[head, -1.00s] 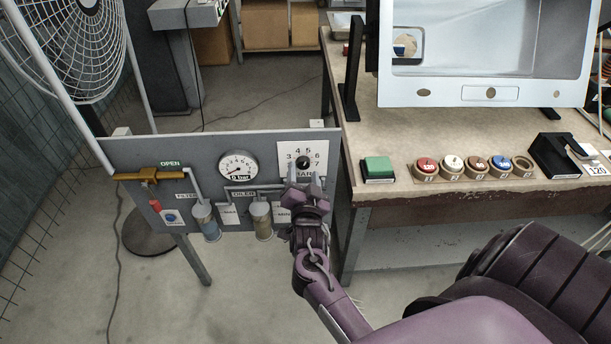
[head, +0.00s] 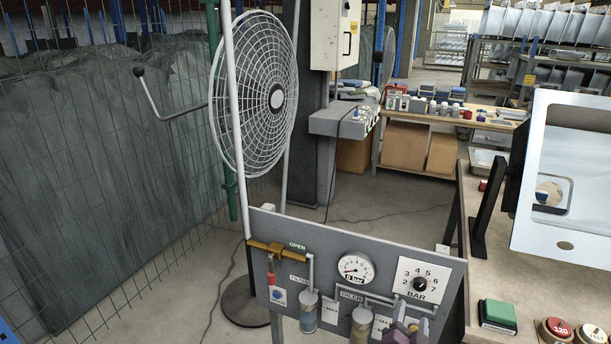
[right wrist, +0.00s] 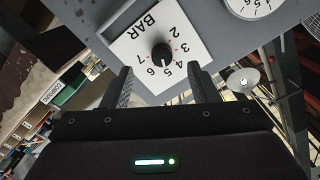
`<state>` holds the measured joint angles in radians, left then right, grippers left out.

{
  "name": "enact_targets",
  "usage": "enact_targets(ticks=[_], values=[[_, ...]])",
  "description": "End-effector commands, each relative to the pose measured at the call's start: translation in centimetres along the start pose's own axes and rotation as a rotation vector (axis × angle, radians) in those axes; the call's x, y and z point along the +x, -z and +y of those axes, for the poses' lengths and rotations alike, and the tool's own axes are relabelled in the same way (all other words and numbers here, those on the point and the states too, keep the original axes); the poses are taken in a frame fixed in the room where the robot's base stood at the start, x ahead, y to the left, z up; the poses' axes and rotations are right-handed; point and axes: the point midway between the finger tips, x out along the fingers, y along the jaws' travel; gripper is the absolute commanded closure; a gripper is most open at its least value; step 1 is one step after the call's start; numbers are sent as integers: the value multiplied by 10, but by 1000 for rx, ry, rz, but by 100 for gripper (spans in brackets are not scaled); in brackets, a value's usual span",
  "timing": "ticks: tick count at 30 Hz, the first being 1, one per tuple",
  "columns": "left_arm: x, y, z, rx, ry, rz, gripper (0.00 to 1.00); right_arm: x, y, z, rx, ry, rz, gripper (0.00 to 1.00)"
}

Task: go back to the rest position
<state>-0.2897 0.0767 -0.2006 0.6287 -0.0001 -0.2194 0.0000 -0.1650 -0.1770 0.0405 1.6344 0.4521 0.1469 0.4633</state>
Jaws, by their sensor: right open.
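My right gripper (head: 408,326) shows at the bottom edge of the head view, in front of the lower right of a grey panel (head: 268,228). In the right wrist view my right gripper (right wrist: 160,80) is open, its two fingers apart with nothing between them. The black pressure knob (head: 420,284) on its white BAR dial plate (head: 408,268) is clear of the fingers. In the right wrist view the knob (right wrist: 161,53) lies beyond the fingertips, its white mark roughly toward 5 or 6. My left gripper is not in view.
The panel also carries a round gauge (head: 356,268), a yellow valve handle (head: 268,247) and two cylinders. A large fan (head: 255,95) stands behind it. At right, a workbench (head: 475,215) holds a green block (head: 498,314) and red and white buttons. Open floor lies between.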

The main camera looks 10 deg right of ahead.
Motion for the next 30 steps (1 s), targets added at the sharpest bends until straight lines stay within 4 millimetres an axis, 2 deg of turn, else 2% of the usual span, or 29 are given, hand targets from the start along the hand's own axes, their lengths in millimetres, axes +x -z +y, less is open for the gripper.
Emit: enact_targets(ticks=[2, 5, 6, 8, 9, 12, 14, 15, 17, 18, 22, 24, 27, 30], values=[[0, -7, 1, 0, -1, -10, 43, -7, -31, 9, -52, 5, -73, 46], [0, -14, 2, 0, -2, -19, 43, -24, -89, 28, -155, 17, -215, 46], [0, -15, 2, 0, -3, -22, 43, -35, -116, 39, -204, 23, -283, 46], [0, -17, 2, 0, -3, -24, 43, -54, -154, 58, -279, 34, -387, 46], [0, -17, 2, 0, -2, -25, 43, -69, -178, 72, -329, 41, -455, 46], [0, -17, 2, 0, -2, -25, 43, -110, -231, 109, -448, 60, -623, 46], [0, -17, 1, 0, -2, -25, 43, -138, -258, 136, -518, 71, -723, 46], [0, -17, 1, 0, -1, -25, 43, -158, -274, 153, -564, 79, -791, 46], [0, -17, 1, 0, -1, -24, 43, -188, -293, 182, -631, 90, -888, 46], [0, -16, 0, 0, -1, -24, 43, -209, -305, 201, -673, 98, -953, 46], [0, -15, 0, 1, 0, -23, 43, -282, -329, 265, -806, 123, -1165, 46], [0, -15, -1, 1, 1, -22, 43, -318, -333, 298, -867, 137, -1267, 46], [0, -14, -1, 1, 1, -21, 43, -362, -333, 336, -936, 152, -1392, 46], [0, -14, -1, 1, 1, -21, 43, -393, -328, 363, -981, 162, -1479, 46]])
